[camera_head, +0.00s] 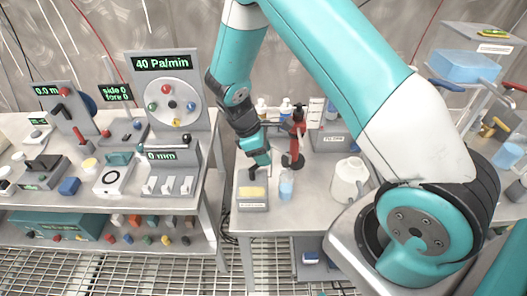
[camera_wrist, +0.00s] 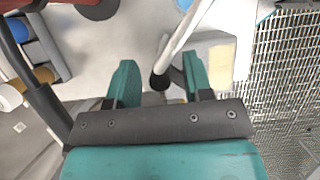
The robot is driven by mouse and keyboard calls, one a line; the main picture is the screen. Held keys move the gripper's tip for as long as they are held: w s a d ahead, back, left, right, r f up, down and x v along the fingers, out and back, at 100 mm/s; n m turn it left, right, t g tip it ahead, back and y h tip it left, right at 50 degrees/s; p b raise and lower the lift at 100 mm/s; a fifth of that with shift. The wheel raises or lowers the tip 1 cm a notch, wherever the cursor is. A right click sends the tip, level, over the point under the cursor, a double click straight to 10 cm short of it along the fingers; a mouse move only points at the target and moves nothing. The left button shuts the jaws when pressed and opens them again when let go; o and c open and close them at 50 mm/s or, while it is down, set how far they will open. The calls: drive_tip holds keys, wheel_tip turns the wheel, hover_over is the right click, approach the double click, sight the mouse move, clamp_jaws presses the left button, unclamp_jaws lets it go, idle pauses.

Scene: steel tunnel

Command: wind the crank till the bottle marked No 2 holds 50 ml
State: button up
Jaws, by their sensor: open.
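My gripper (camera_head: 262,160) is above the left part of the middle table, beside a red upright device (camera_head: 297,140). In the wrist view its two teal fingers (camera_wrist: 161,80) are apart. A pale rod (camera_wrist: 185,35) with a black end (camera_wrist: 160,80) shows between them; I cannot tell whether this is the crank or whether a finger touches it. A small bottle with pale blue contents (camera_head: 286,186) stands in front of the red device. No mark or level on it is readable. More small bottles (camera_head: 285,106) stand at the back of the table.
A tray with a yellow pad (camera_head: 252,206) lies at the table's front left. A white jug (camera_head: 348,180) and a labelled grey box (camera_head: 335,139) are to the right. A left bench holds a panel (camera_head: 166,90) reading 40 Pa/min. My arm spans the right side.

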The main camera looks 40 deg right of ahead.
clamp_jaws()
drive_tip(key=shift+s+m+g, duration=0.25)
drive_tip(key=shift+m+g, duration=0.05)
drive_tip(key=shift+m, duration=0.5)
unclamp_jaws()
drive_tip(key=shift+r, duration=0.1)
drive_tip(key=b+v, duration=0.1)
drive_tip(key=v, duration=1.6)
drive_tip(key=shift+r+b, duration=0.2)
drive_tip(key=shift+b, duration=0.15)
drive_tip(key=shift+d, duration=0.15)
drive_tip(key=shift+c, duration=0.2)
